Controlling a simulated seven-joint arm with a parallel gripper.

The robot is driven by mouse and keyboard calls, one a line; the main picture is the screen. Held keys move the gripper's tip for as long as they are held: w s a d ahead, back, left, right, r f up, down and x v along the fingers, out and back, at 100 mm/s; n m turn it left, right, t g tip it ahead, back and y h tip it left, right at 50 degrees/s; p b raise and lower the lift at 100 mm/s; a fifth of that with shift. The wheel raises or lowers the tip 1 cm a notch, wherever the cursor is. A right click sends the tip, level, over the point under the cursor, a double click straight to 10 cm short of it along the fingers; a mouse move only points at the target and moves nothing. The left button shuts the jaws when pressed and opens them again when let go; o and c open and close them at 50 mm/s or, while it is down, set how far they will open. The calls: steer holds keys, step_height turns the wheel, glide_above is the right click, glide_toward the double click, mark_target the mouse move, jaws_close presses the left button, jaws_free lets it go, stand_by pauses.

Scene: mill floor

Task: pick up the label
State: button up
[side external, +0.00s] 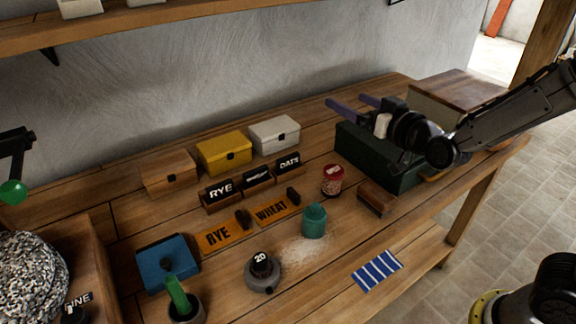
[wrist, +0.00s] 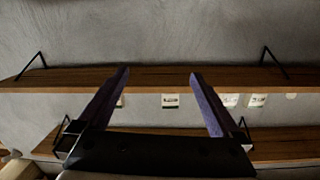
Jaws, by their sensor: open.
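Several things carry lettering, and I cannot tell which one is the label. An orange RYE plate (side external: 219,236) and an orange WHEAT plate (side external: 271,210) lie on the bench. Another black label (side external: 79,299) at lower left is partly cut off. My gripper (side external: 345,99) is open and empty above the back of the bench, right of the boxes. In the wrist view its purple fingers (wrist: 160,74) stand apart, facing the wall and shelves.
Wooden, yellow (side external: 224,153) and white boxes stand behind the holders. A dark green box (side external: 381,160) sits below my gripper. A red-lidded jar (side external: 333,180), a teal jar (side external: 314,221), a grey weight (side external: 262,272) and a striped cloth (side external: 377,271) occupy the front. A shelf (wrist: 220,77) runs along the wall.

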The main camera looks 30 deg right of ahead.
steer(key=a+f, duration=0.1)
steer(key=f, duration=0.4)
steer(key=a+f+n+g, duration=0.1)
steer(key=a+f, duration=0.1)
steer(key=f, duration=0.4)
steer(key=a+f+g, duration=0.1)
steer(key=a+f, duration=0.1)
steer(key=f, duration=0.4)
steer(key=shift+w+f+n, duration=0.1)
steer(key=shift+w+n, duration=0.1)
steer(key=shift+n, duration=0.1)
glide_toward(288, 157)
steer(key=shift+y, duration=0.3)
steer(key=x, duration=0.8)
steer(key=shift+s+d, duration=0.1)
steer(key=shift+d, duration=0.15)
steer(key=shift+c, duration=0.2)
steer(key=c, duration=1.1)
